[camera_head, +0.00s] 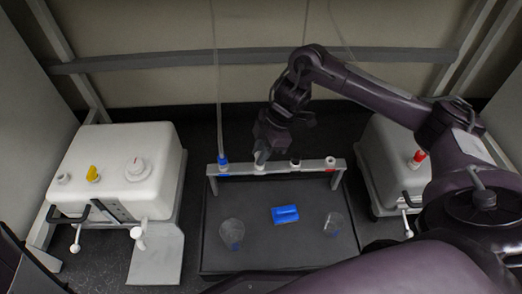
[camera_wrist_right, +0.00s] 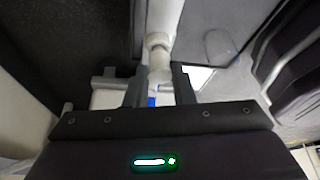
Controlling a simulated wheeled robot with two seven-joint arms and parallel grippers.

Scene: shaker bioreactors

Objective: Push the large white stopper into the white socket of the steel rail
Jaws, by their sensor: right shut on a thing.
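The steel rail (camera_head: 312,171) stands across the back of the dark tray, with several sockets or caps along its top. My right gripper (camera_head: 261,152) points down over the rail's white position (camera_head: 259,168), second from the left. In the right wrist view the two fingers of my right gripper (camera_wrist_right: 160,90) are closed around a white piece (camera_wrist_right: 159,77), which I take to be the large white stopper. The fingers hide much of it. I cannot tell how far it sits in the socket. My left gripper is not in view.
A blue fitting (camera_head: 222,161) with a tube is at the rail's left; a dark cap (camera_head: 295,163) and a white cap (camera_head: 330,161) are to the right. The tray (camera_head: 272,258) holds a blue block (camera_head: 285,214) and two clear vessels. White tanks (camera_head: 118,172) flank it.

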